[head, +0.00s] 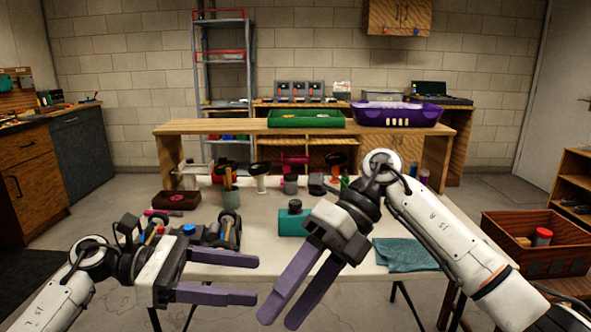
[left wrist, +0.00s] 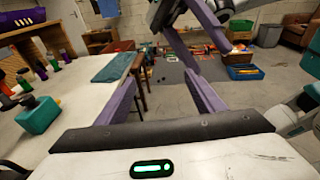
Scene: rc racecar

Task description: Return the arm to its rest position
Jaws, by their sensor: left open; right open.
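My left gripper (head: 256,279) comes in from the left over the front of the white table (head: 262,205). Its two purple fingers are apart with nothing between them, and it also shows open in the left wrist view (left wrist: 163,68). My right gripper (head: 278,319) points down and left near the table's front edge. Its purple fingers are apart and empty, close to the left fingertips in the picture; part of it shows at the top of the left wrist view. A dark wheeled item, perhaps the racecar (head: 228,229), lies behind my left gripper, which partly hides it.
A teal container (head: 293,223) stands mid-table, and a teal cloth (head: 405,254) lies at the right. Several tools and bottles line the table's back. A shelf behind holds a green tray (head: 306,119) and purple basket (head: 397,114). A brown crate (head: 530,245) stands right.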

